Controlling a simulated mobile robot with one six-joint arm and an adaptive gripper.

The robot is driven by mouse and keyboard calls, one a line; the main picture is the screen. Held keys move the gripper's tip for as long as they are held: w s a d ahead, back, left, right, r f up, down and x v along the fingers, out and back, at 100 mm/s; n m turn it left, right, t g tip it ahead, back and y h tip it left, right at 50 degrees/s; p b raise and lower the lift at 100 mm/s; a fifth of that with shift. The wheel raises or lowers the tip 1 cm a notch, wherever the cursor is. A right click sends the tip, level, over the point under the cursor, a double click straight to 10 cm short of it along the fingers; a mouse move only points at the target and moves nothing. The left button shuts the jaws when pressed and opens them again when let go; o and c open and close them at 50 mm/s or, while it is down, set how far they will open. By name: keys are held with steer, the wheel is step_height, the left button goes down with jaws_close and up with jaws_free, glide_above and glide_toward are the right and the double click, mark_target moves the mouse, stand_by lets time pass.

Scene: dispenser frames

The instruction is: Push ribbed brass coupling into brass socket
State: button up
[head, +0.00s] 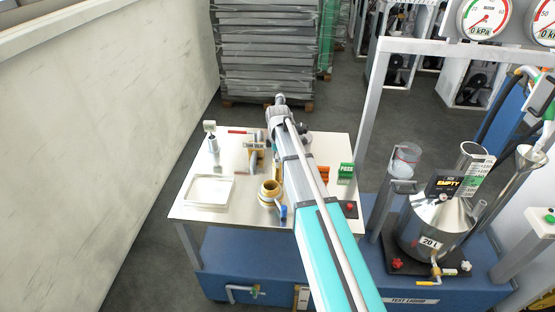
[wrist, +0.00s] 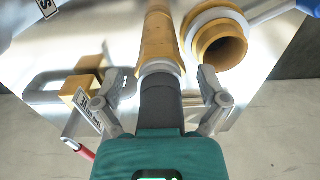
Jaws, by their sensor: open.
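The ribbed brass coupling (wrist: 157,42) is a long brass cylinder in the upper middle of the wrist view, with a pale ring and a dark grey grip at its near end. My gripper (wrist: 162,95) is open. Its fingers stand on both sides of the grey part, with gaps visible. The brass socket (wrist: 226,50) is a round, open-mouthed fitting with a pale collar, right of the coupling and apart from it. In the head view the socket (head: 270,187) stands on the white table beside a blue handle; my arm hides my gripper there.
A brass block (wrist: 88,68) and a small sign lie left of my gripper. On the table (head: 215,214) are a white tray (head: 208,178), a small upright device (head: 212,143) and a green sign (head: 346,170). A steel vessel (head: 428,230) stands to the right.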

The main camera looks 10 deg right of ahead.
step_height(320, 180, up, 12)
steer(key=p, duration=1.1)
steer(key=shift+w+f+p, duration=0.1)
steer(key=shift+p, duration=0.2)
stand_by(0.5)
steer(key=s+a+m, duration=0.2)
steer(key=s+m, duration=1.2)
steer(key=s, duration=1.2)
steer(key=shift+o, duration=0.5)
